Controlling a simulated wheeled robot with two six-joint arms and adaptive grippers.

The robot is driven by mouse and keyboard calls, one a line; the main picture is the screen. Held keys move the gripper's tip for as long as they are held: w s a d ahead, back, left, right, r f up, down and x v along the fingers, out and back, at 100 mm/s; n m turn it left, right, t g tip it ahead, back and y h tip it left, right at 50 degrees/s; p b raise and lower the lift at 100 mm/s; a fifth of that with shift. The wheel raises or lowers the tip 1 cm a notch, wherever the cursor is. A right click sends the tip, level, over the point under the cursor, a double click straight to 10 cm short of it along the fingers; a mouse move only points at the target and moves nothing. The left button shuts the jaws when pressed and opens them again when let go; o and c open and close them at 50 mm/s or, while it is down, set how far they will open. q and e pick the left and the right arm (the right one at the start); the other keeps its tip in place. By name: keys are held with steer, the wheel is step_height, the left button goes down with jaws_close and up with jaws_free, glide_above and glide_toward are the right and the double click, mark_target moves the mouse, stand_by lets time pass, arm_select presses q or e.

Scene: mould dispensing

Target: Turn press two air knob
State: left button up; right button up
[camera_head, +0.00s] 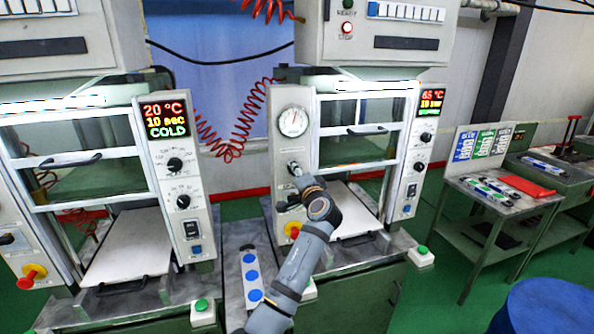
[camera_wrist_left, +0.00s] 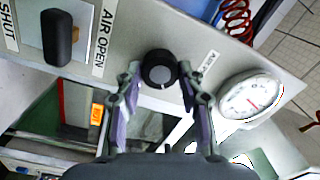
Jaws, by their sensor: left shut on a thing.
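A round black knob (camera_wrist_left: 159,66) with a white mark sits on the press's grey panel in the left wrist view. My left gripper (camera_wrist_left: 158,77) has its two fingertips on either side of this knob and is shut on it. A longer black lever knob (camera_wrist_left: 60,37) lies left of it, between the labels "SHUT" and "AIR OPEN". A round white gauge (camera_wrist_left: 250,97) is to the right. In the head view my left gripper (camera_head: 295,168) is at the middle press's panel, below the gauge (camera_head: 292,121), and covers the round knob. My right gripper is not in view.
The middle press's display (camera_head: 432,99) reads 65 °C. The left press's display (camera_head: 167,119) reads 20 °C, 10 sec, COLD. A red-yellow emergency button (camera_head: 293,231) is close to my arm. A red coiled hose (camera_head: 230,150) hangs between the presses. A side table (camera_head: 470,230) stands right.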

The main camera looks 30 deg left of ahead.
arm_select(q)
steer(key=shift+m, duration=0.4)
steer(key=o, duration=1.2)
steer(key=shift+c, duration=0.2)
steer(key=v, duration=0.7)
steer(key=shift+s+d, duration=0.15)
steer(key=shift+d, duration=0.05)
steer(key=shift+f, duration=0.1)
